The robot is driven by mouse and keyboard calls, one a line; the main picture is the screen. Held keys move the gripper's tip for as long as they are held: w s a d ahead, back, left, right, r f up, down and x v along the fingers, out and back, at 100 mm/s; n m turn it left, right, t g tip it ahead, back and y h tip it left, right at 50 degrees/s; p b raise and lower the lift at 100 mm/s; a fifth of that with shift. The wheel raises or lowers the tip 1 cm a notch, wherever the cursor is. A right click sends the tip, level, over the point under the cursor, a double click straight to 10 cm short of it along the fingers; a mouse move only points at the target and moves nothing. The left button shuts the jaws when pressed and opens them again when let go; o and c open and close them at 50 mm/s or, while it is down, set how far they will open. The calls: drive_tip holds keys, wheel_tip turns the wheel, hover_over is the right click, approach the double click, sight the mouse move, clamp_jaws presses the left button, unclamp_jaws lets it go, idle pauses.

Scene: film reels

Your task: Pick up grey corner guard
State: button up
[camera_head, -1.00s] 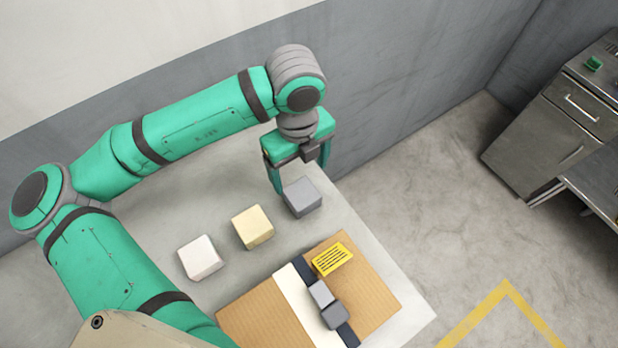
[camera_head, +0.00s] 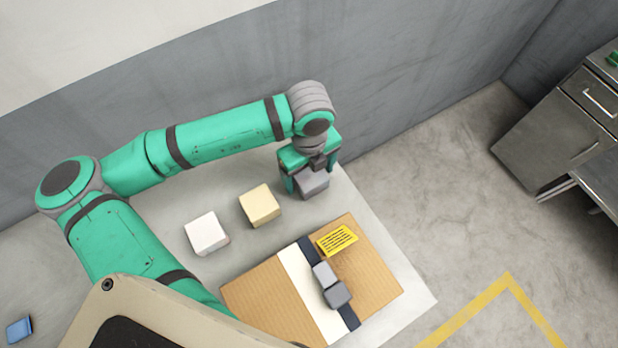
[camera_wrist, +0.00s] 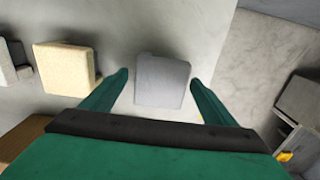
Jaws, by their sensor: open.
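The grey corner guard (camera_head: 312,184) is a block with rounded edges on the light table, at the right end of a row of three blocks. It also shows in the wrist view (camera_wrist: 162,82), between the two green fingers. My gripper (camera_head: 306,190) is open and points down over it, with a finger on either side. In the wrist view my gripper (camera_wrist: 158,88) shows a gap between each finger and the block. My gripper hides part of the block's top in the head view.
A cream block (camera_head: 260,205) and a white block (camera_head: 206,233) stand to the left on the table (camera_head: 395,245). A cardboard box (camera_head: 262,300) with two small grey pieces on its dark strap lies in front. A grey wall (camera_head: 400,100) rises close behind.

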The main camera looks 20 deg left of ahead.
drive_tip(key=c, duration=1.1)
drive_tip(key=shift+w+r, duration=0.1)
